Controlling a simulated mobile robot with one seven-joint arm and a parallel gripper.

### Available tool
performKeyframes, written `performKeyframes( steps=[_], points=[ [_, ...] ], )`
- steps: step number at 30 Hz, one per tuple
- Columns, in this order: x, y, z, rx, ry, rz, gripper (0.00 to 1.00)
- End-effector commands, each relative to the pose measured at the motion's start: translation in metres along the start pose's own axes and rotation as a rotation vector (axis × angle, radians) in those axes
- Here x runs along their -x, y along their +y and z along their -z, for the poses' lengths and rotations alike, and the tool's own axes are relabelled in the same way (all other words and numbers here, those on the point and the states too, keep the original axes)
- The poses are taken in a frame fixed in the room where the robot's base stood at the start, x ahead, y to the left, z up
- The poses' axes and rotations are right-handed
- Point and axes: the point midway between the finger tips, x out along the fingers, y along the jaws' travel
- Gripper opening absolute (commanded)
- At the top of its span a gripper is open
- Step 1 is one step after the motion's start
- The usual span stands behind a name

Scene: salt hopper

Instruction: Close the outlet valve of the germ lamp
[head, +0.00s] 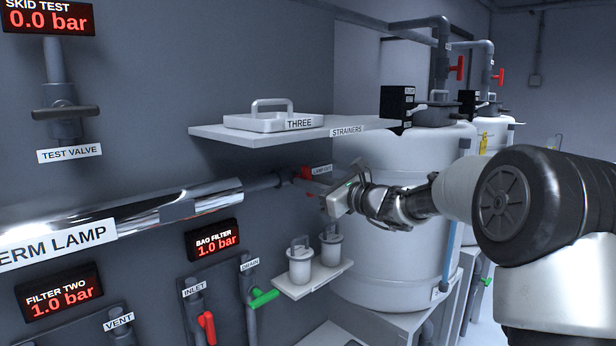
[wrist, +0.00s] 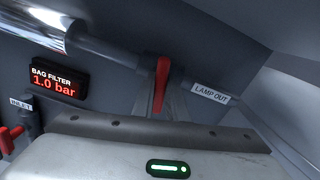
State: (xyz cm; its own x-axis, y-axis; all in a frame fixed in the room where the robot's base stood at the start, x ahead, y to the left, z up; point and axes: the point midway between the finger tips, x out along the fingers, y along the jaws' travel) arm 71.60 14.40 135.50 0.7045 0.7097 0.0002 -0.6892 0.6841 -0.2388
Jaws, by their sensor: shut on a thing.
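The germ lamp (head: 150,215) is a shiny horizontal tube on the wall, and its end also shows in the wrist view (wrist: 38,22). A grey pipe (head: 264,183) runs right from it to the outlet valve, labelled LAMP OUT (wrist: 210,94). The valve's red handle (wrist: 162,75) stands across the pipe's line in the wrist view. My gripper (head: 322,186) is at the valve, its fingers (wrist: 160,98) shut on the red handle. In the head view the gripper partly hides the handle and the valve.
A shelf (head: 215,132) with a lidded tray is above the valve. A small shelf (head: 312,282) with two white canisters is below. A large white tank (head: 385,265) stands right behind my arm. Red inlet (head: 207,326) and green drain (head: 264,298) handles are lower left.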

Motion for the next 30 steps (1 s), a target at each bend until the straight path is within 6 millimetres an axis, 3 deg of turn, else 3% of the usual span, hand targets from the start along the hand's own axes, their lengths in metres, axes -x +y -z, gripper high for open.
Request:
performKeyframes(
  steps=[12, 28, 29, 30],
  points=[
    [0.0003, -0.0005, 0.0003, -0.185, 0.002, 0.001, 0.0],
    [0.0003, -0.0003, 0.0012, -0.208, 0.002, 0.001, 0.0],
    [0.0003, -0.0003, 0.0012, -0.208, 0.002, 0.001, 0.14],
    [0.0003, -0.0002, 0.0012, -0.207, 0.002, 0.001, 0.21]
  ],
)
